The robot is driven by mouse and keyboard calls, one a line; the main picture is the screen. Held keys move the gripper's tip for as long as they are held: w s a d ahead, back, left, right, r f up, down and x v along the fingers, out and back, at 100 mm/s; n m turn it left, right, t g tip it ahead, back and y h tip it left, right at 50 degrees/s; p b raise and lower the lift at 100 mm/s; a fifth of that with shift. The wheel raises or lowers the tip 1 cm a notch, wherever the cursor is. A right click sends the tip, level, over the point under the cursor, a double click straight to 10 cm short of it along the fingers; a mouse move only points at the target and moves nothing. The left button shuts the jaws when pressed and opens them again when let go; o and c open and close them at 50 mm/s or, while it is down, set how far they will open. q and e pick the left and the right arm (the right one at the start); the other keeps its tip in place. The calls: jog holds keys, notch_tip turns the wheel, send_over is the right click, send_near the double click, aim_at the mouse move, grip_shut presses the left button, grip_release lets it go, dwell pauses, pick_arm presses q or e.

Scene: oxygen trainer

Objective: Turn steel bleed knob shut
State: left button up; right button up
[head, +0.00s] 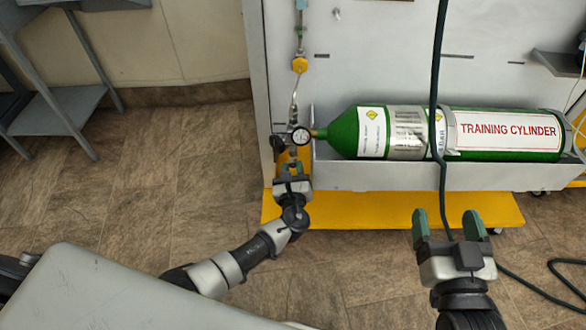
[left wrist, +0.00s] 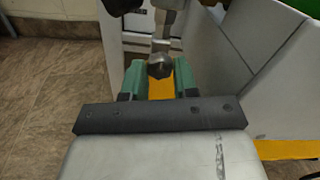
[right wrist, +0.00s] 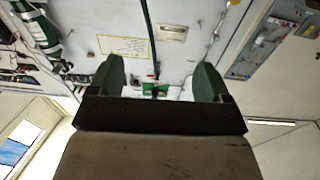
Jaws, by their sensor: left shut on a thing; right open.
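The steel bleed knob (left wrist: 160,67) is a rounded grey metal piece, seen between the green fingers of my left gripper (left wrist: 160,82) in the left wrist view. In the head view my left gripper (head: 292,170) is at the lower end of the valve fittings, just below the round pressure gauge (head: 301,136). It is shut on the knob, which its fingers mostly hide there. How far the knob is turned cannot be told. My right gripper (head: 450,226) is open and empty, in front of the yellow base at lower right; its fingers (right wrist: 158,80) are wide apart in the right wrist view.
The green training cylinder (head: 345,132) lies in a grey tray (head: 370,178) right of the gauge. A dark hose (head: 440,70) hangs across the cylinder and runs to the floor. The floor (head: 190,190) at left is clear.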

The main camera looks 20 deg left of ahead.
pick_arm(q)
jog(key=o, duration=0.9)
jog(key=shift+s+d, duration=0.1)
jog(key=shift+s, duration=0.1)
jog(key=shift+p+v, duration=1.25)
jog(key=shift+v, duration=4)
pick_arm(e)
notch_tip(320, 180, down, 7)
jog(key=s+d+g+h, duration=0.2)
jog(key=g, duration=0.4)
jog(key=shift+s, duration=0.4)
jog(key=shift+r, duration=0.1)
